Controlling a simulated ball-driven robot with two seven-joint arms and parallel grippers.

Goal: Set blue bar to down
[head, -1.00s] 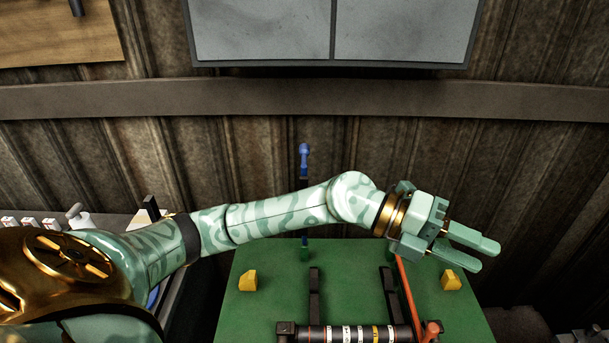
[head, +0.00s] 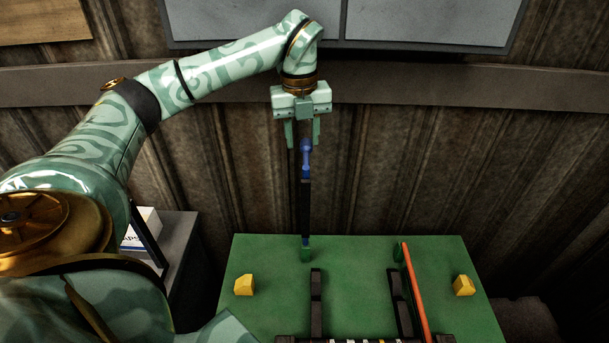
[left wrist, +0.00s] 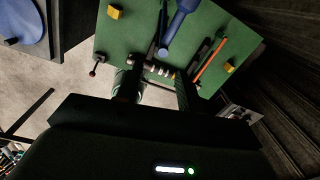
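The bar's head shows between and just below the fingertips. Whether the fingers touch it, I cannot tell. My right gripper is in neither view.
The green table (head: 370,260) carries dark rails, an orange-red lever (head: 416,290) and yellow blocks (head: 244,285) (head: 463,286). A grey panel (head: 430,18) hangs on the wall above. A grey cabinet (head: 183,235) stands left of the table.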

